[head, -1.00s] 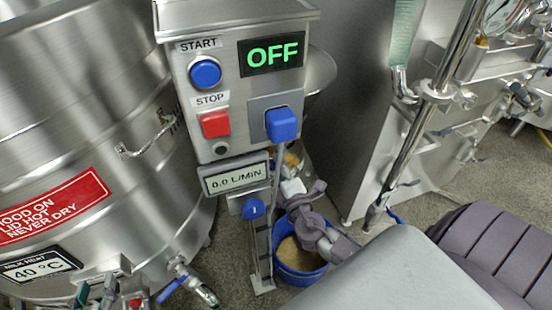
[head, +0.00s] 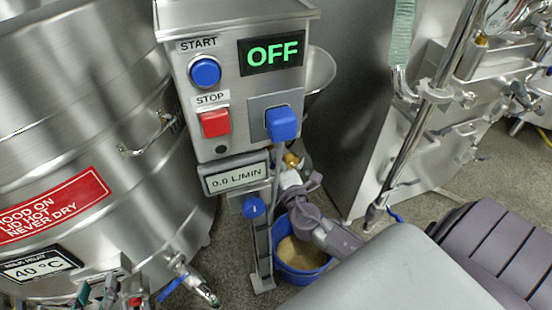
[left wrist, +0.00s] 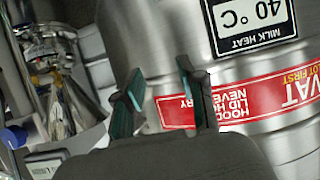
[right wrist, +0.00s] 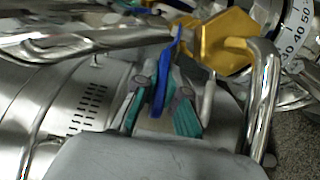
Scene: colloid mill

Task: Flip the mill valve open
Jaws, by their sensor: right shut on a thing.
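The mill valve shows in the right wrist view as a blue lever (right wrist: 160,88) on a gold hexagonal body (right wrist: 224,40) between metal pipes. My right gripper (right wrist: 160,100) has its teal pads closed on the blue lever. In the head view the gold valve part (head: 292,160) shows behind the control box, and my right gripper (head: 291,179) is just below it; its fingertips are mostly hidden there. My left gripper (head: 97,294) is at the lower left beside the steel vat, with its fingers apart and empty. The left wrist view shows the same open fingers (left wrist: 163,92).
The mill's control box (head: 235,85) reads OFF, and its flow display (head: 236,178) reads 0.0 L/MIN. A blue bucket (head: 300,275) stands on the floor below my right arm. The steel vat (head: 90,110) fills the left side. A steel machine (head: 400,150) stands at right.

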